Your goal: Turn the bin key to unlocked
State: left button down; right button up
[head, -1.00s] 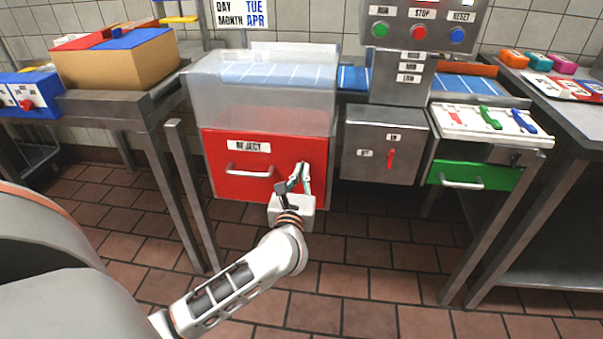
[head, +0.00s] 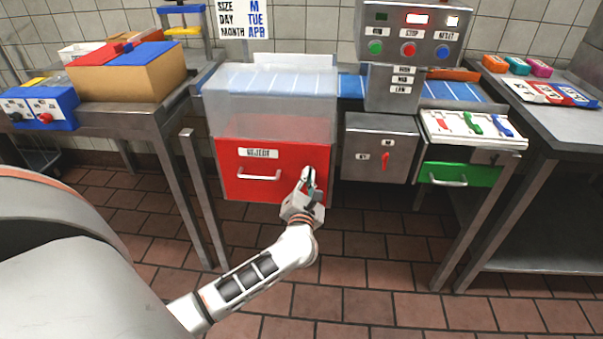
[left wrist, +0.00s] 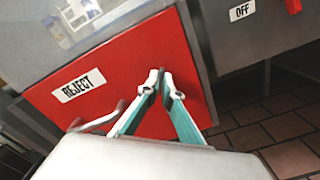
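The red reject bin (head: 235,183) with its pale handle (head: 259,177) is under the clear cover, and it also shows in the left wrist view (left wrist: 120,105). My left gripper (head: 308,176) is in front of the right part of the red face. In the left wrist view its two fingers (left wrist: 160,78) come together at the tips, with nothing visible between them. I cannot tell whether the tips touch the bin. No bin key shows in either view; the fingers may hide it. My right gripper is out of view.
A grey box with a red switch (head: 385,162) stands right of the bin, below the control panel (head: 412,35). A green drawer (head: 478,174) is farther right. A steel table (head: 150,118) stands at the left. Tiled floor is open in front.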

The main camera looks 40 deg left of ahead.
pick_arm(q)
jog(key=m+p, duration=0.7)
jog(key=m, duration=0.3)
jog(key=shift+f+p, duration=0.15)
jog(key=shift+p, duration=0.2)
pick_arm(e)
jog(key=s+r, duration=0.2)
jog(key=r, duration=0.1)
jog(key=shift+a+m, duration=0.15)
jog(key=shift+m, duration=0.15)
pick_arm(q)
jog(key=shift+d+m, duration=0.1)
jog(key=shift+m, duration=0.2)
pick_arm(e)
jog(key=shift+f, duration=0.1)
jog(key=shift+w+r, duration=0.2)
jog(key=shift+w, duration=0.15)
pick_arm(q)
jog(key=c, duration=2.2)
grip_release()
jog(key=shift+c, duration=0.2)
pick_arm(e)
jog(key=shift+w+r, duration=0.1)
